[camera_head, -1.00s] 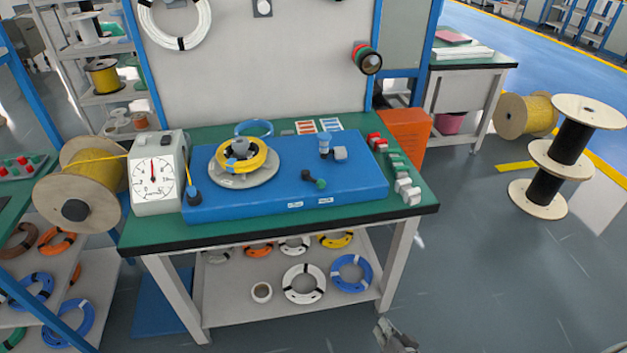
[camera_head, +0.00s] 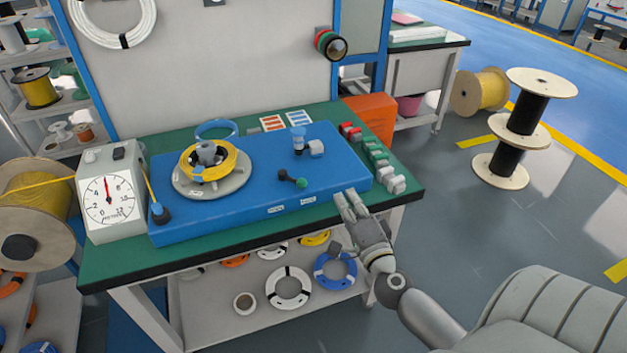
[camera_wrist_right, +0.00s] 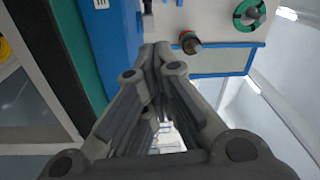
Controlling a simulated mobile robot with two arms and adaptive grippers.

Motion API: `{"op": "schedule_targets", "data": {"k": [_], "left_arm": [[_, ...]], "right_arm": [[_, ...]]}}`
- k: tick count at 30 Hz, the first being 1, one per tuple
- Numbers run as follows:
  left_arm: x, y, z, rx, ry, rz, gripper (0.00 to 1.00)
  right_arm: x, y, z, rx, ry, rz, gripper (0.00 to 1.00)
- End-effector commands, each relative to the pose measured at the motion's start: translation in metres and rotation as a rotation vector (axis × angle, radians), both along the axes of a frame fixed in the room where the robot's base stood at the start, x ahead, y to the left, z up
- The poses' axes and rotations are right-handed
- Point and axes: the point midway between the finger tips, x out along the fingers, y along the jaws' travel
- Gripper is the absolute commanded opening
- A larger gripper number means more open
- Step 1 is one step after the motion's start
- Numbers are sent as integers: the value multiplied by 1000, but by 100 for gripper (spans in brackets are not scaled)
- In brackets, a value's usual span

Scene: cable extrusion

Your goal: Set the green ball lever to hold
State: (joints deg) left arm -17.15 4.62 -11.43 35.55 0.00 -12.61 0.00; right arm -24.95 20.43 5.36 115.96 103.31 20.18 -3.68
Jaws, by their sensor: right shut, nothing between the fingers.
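The green ball lever (camera_head: 302,182) is a short black arm with a green ball at its right end. It sits on top of the blue box (camera_head: 245,207) on the green-topped table, near two small white labels. My right gripper (camera_head: 346,194) is at the front right edge of the blue box, to the right of the lever and apart from it. Its fingers are shut and empty, as the right wrist view (camera_wrist_right: 155,50) also shows. The lever does not show in the right wrist view. My left gripper is not in view.
A dial gauge (camera_head: 108,198) stands left of the box. A yellow cable coil (camera_head: 230,163) on a turntable, a blue-topped post (camera_head: 298,135) and a grey block (camera_head: 316,148) are on the box. Red, green and white blocks (camera_head: 375,152) line the table's right side.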

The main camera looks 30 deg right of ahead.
Motion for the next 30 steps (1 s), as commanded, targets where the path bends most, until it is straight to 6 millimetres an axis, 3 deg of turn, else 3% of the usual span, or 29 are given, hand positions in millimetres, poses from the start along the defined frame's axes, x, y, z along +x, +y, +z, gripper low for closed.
{"op": "schedule_targets", "data": {"k": [11,29,30], "left_arm": [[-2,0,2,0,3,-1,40],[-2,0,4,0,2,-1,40],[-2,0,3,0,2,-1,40]], "right_arm": [[10,-2,1,-3,0,1,0],[98,-27,6,-4,0,0,0],[98,-20,3,2,2,4,0]]}}
